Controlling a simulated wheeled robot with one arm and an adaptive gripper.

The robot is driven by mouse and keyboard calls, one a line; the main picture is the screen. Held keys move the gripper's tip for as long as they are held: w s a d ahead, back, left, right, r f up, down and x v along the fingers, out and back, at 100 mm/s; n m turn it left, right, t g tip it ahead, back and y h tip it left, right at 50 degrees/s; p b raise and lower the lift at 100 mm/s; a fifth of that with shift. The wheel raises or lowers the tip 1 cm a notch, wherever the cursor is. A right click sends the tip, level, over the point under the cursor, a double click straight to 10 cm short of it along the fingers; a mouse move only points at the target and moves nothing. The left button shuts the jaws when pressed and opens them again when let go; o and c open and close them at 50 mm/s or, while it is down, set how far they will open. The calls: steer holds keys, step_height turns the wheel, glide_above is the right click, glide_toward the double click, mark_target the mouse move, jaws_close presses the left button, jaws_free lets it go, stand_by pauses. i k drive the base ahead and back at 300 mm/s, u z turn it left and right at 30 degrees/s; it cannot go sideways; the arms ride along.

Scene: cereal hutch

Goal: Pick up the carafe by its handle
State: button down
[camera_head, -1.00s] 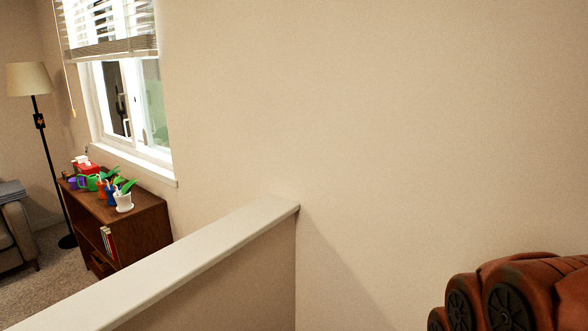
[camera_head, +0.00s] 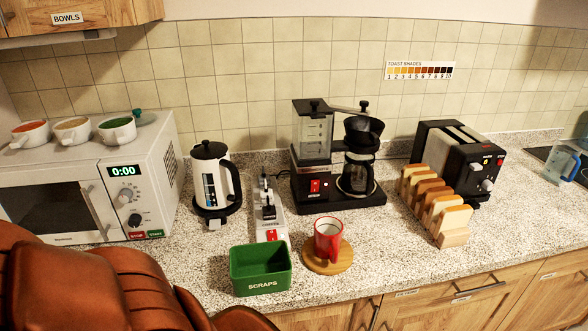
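A glass carafe (camera_head: 356,178) with dark trim stands on the plate of the black coffee maker (camera_head: 312,190), below its black filter basket (camera_head: 363,130). The carafe is upright and on the right side of the machine. Its handle is hard to make out against the dark parts. My arm's brown-orange links fill the lower left corner, well left of the coffee maker. My gripper is outside the picture, so its opening and contents are hidden.
A white microwave (camera_head: 90,190), a kettle (camera_head: 211,180) and a scale-like device (camera_head: 268,205) stand left. A green scraps bin (camera_head: 261,284) and red mug (camera_head: 328,238) are in front. A toast rack (camera_head: 452,230) and black toaster (camera_head: 440,150) stand right.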

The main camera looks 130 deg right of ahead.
mark_target(358, 176)
steer(key=u, duration=4.75)
steer(key=i, duration=1.45)
steer(key=u, duration=1.7)
